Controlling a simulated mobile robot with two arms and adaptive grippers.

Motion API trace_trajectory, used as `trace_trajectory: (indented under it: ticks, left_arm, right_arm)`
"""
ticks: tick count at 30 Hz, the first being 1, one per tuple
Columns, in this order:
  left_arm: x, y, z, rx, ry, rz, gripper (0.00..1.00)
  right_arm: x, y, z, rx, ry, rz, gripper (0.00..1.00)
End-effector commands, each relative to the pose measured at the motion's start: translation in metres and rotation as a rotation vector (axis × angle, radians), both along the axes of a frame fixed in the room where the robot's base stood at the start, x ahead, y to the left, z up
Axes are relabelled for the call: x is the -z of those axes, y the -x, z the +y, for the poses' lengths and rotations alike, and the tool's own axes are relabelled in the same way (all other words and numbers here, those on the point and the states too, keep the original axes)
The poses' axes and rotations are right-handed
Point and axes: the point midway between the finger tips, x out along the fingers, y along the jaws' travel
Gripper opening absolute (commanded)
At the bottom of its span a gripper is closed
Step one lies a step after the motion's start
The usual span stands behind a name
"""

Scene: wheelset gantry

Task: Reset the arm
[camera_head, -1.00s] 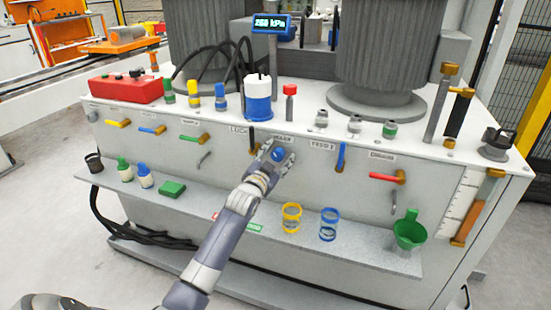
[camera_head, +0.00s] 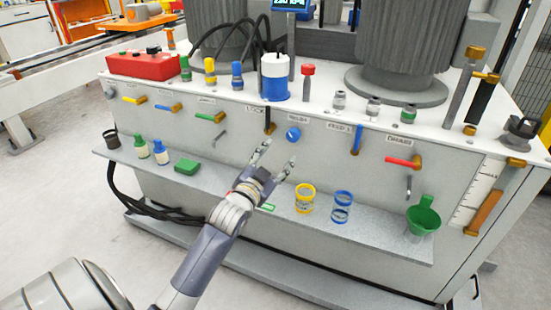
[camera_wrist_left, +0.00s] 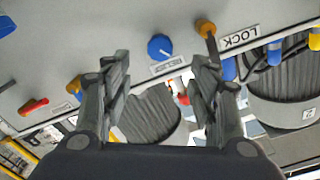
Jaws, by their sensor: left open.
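My left gripper (camera_head: 277,158) is open and empty in the head view. It is in front of the panel's face, below and left of a blue round knob (camera_head: 293,134). The left wrist view shows the two open fingers (camera_wrist_left: 160,85) with nothing held between them. The blue knob (camera_wrist_left: 159,47) lies beyond them there, with a small label beside it. A lever under the LOCK label (camera_head: 269,121) is just left of the knob. It also shows in the left wrist view (camera_wrist_left: 207,31). My right gripper is not in view.
Coloured levers stick out of the panel, such as a red one (camera_head: 402,162).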

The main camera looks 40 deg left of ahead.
Motion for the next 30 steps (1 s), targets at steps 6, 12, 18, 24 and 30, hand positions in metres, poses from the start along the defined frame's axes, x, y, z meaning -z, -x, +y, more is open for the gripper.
trace_trajectory:
  ticks: [6, 12, 18, 24, 30]
  left_arm:
    - [0.000, 0.000, 0.000, 0.000, 0.000, 0.000, 0.55]
    - [0.000, 0.000, 0.000, 0.000, 0.000, 0.000, 0.55]
    - [0.020, 0.007, -0.013, 0.011, 0.027, 0.064, 0.55]
    - [0.107, 0.066, -0.076, 0.044, 0.155, 0.394, 0.55]
    - [0.175, 0.162, -0.138, 0.042, 0.283, 0.756, 0.55]
  right_arm:
    - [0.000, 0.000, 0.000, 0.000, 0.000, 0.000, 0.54]
    - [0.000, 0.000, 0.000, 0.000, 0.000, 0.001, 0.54]
    - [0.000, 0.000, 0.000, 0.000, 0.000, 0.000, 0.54]
    - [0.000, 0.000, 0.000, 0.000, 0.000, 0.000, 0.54]
    - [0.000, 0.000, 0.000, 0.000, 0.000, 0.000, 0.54]
